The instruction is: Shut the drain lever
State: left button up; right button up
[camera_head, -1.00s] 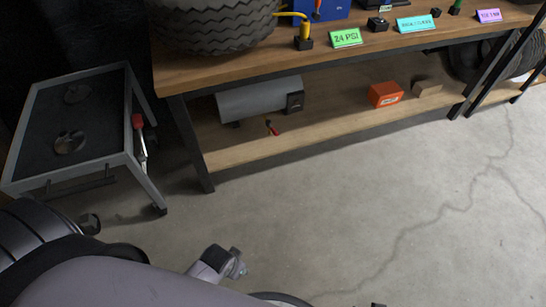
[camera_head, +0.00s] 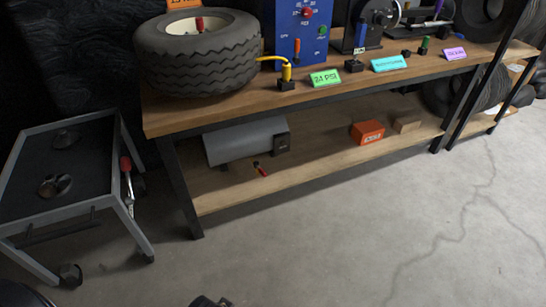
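A small red lever (camera_head: 262,170) sits low at the front of a grey cylindrical tank (camera_head: 240,142) on the bench's lower shelf. It slants down to the right. It is too small to tell whether the valve is open or shut. The tank has a dark box (camera_head: 282,143) at its right end. Neither gripper shows clearly. Only a dark sliver of my own body shows at the bottom edge, well below the lever and apart from it.
The wooden workbench (camera_head: 330,101) carries a tyre (camera_head: 196,62), a blue panel (camera_head: 285,40) and several labels. An orange box (camera_head: 367,132) and a wooden block (camera_head: 407,124) share the lower shelf (camera_head: 330,160). A grey cart (camera_head: 86,178) stands left. The concrete floor (camera_head: 330,240) in front is clear.

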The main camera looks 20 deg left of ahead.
aim_at(260, 170)
jog(key=i+u, duration=0.45)
jog(key=i+l+u, duration=0.25)
jog(key=u, duration=0.15)
